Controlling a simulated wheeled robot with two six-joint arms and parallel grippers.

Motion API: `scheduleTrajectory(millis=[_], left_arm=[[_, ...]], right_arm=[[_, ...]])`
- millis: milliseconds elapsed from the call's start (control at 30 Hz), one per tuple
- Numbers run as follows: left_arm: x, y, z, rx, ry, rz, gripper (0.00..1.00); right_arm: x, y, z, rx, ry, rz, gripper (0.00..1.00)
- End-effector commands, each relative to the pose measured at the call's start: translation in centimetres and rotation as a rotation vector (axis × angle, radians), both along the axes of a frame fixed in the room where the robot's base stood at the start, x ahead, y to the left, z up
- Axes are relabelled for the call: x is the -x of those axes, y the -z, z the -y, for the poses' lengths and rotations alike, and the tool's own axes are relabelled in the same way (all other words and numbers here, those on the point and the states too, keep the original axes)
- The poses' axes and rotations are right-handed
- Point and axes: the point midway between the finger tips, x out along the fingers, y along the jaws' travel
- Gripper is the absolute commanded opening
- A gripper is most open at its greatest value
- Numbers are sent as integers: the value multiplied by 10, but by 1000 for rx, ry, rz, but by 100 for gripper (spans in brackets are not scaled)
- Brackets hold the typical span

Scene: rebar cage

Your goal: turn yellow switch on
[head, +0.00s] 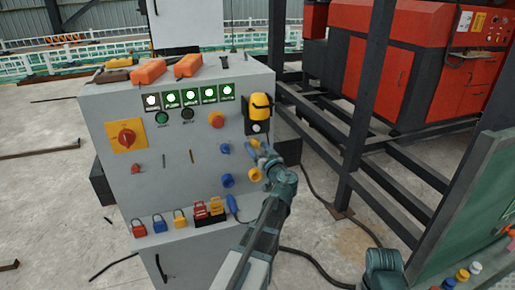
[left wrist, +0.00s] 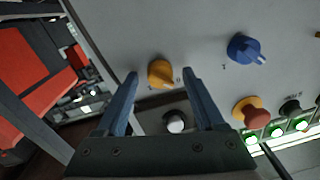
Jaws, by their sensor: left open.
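The yellow switch (left wrist: 160,73) is a small round knob on the grey cabinet face. In the left wrist view it shows between the two blue fingertips of my left gripper (left wrist: 160,76), which is open. I cannot tell whether the fingers touch it. In the head view my left gripper (head: 262,151) is at the right side of the cabinet front and partly covers the yellow switch (head: 254,143). A blue knob (left wrist: 243,49) sits beside the yellow switch; in the head view this blue knob (head: 225,149) is to its left.
A yellow-topped device (head: 259,106) juts out above the switch, and a yellow socket (head: 255,175) sits below. A red button (head: 216,119) and lit indicators (head: 189,96) are up left. A dark steel frame (head: 372,90) stands to the right.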

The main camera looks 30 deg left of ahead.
Motion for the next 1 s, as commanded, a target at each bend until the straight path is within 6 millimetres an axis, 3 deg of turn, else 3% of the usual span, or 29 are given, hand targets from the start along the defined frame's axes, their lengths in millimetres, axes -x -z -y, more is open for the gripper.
scheduleTrajectory(millis=[167, 200, 567, 1000], left_arm=[[0, 0, 0, 0, 0, 0, 70], [0, 0, 0, 0, 0, 0, 67], [0, 0, 0, 0, 1, 0, 2], [0, 1, 1, -47, 1, -56, 0]], right_arm=[[0, 0, 0, 0, 0, 0, 0], [0, 0, 0, 0, 0, 0, 0], [0, 0, 0, 0, 0, 0, 0], [0, 2, 0, 0, 0, 0, 0]])
